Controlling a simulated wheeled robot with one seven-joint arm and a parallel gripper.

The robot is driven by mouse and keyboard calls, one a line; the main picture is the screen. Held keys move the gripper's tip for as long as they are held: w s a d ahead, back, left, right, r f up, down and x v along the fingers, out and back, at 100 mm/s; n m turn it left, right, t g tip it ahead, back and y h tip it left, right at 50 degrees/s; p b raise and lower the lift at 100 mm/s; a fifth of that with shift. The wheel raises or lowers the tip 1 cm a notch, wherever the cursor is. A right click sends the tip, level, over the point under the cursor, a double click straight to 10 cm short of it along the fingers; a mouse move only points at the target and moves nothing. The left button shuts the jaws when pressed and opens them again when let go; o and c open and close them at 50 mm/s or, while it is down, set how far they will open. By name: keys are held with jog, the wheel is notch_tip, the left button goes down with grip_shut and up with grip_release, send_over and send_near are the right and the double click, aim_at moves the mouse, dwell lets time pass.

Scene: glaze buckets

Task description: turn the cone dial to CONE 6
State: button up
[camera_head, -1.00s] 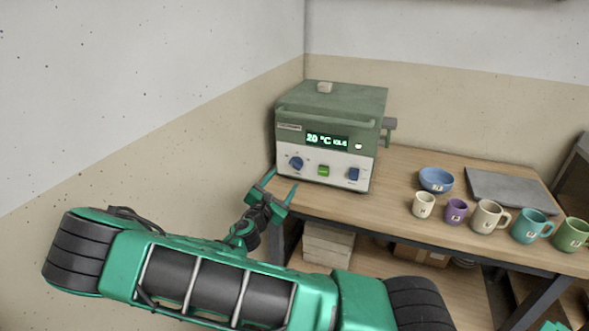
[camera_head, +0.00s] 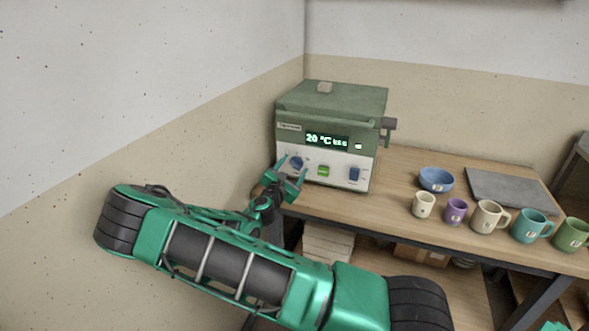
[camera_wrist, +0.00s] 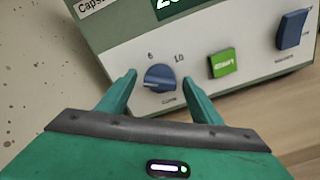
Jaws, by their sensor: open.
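The kiln (camera_head: 330,120) is a green box with a white front panel, standing at the table's left end. Its blue cone dial (camera_head: 297,163) is at the left of the panel; it also shows in the wrist view (camera_wrist: 160,78), with the marks 6 and 10 above it. The dial's exact pointing is hard to tell. My gripper (camera_head: 291,167) is open, its fingertips at either side of the dial. In the wrist view my gripper (camera_wrist: 163,82) has a finger left and a finger right of the dial, with gaps showing; contact is not visible.
A green button (camera_wrist: 222,63) and a blue rocker switch (camera_wrist: 292,29) sit right of the dial. The display (camera_head: 327,140) reads 20 °C. A blue bowl (camera_head: 436,179), several mugs and a grey slab (camera_head: 508,188) stand on the table to the right. A wall is close on the left.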

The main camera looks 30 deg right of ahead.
jog(key=c, duration=1.1)
jog(key=shift+o, duration=0.2)
jog(key=shift+d, duration=0.25)
jog(key=shift+a, duration=0.15)
jog(key=shift+m, duration=0.3)
jog(key=m, duration=0.3)
jog(key=shift+a+f, duration=0.1)
jog(key=shift+f, duration=0.05)
jog(key=m, duration=0.4)
jog(key=shift+f+m, duration=0.1)
jog(key=shift+m, duration=0.2)
jog(key=shift+s+f+m, duration=0.1)
jog(key=shift+f+m, duration=0.05)
jog(key=shift+m, duration=1.55)
jog(key=shift+f, duration=0.1)
